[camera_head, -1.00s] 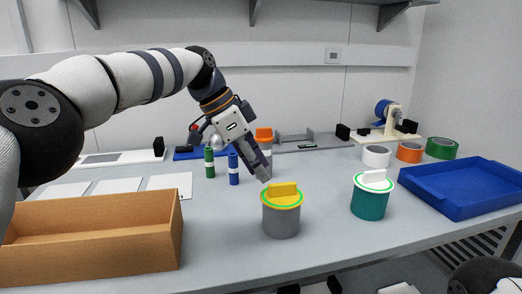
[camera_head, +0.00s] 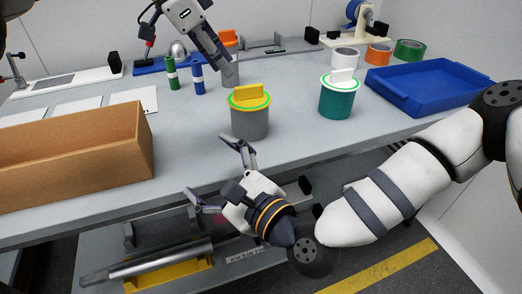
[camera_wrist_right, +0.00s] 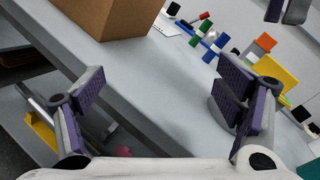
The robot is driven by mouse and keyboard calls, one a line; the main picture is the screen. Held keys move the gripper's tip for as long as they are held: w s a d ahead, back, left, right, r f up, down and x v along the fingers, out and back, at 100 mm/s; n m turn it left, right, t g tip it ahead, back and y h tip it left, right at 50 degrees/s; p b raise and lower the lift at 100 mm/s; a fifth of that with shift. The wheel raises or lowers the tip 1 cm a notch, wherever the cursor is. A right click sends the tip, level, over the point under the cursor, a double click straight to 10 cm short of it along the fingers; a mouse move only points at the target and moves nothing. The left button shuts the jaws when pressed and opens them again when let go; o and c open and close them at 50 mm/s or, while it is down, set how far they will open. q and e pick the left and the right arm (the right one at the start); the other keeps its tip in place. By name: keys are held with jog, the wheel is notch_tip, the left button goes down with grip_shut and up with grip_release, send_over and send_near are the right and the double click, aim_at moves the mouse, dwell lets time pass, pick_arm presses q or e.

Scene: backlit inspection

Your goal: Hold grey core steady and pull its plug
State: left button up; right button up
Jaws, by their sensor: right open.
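The grey core (camera_head: 249,125) stands upright near the table's front edge. Its yellow plug (camera_head: 249,93) sits in the top, inside a green ring. My left gripper (camera_head: 228,72) hangs just behind and left of the core, apart from it as far as I can see; its finger gap does not show clearly. My right gripper (camera_head: 215,170) is open and empty at the front edge, lower and left of the core. In the right wrist view, the right-hand finger partly hides the grey core (camera_wrist_right: 218,112), with the yellow plug (camera_wrist_right: 277,76) beyond it.
A teal core (camera_head: 337,103) with a white plug stands to the right. An orange-plugged core (camera_head: 229,40) is behind my left gripper. A cardboard box (camera_head: 75,150) is at left, a blue tray (camera_head: 425,85) at right. Green (camera_head: 171,74) and blue (camera_head: 198,80) cylinders stand behind.

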aim_at(254, 123)
jog(key=w+d+m+t+h, duration=0.1)
jog(key=w+d+m+h, duration=0.1)
jog(key=w+d+m, duration=0.1)
jog(key=w+d+m+t+h, duration=0.2)
jog(key=w+d+m, duration=0.1)
jog(key=m, duration=0.1)
jog(key=w+d+m+t+h, duration=0.1)
jog(key=w+d+m+h, duration=0.1)
jog(key=w+d+m, duration=0.1)
jog(key=shift+r+m+h, duration=0.15)
jog(key=shift+m+h, duration=0.15)
jog(key=shift+m, duration=0.3)
jog(key=x, duration=1.2)
jog(key=shift+r, duration=0.15)
jog(key=c, duration=1.1)
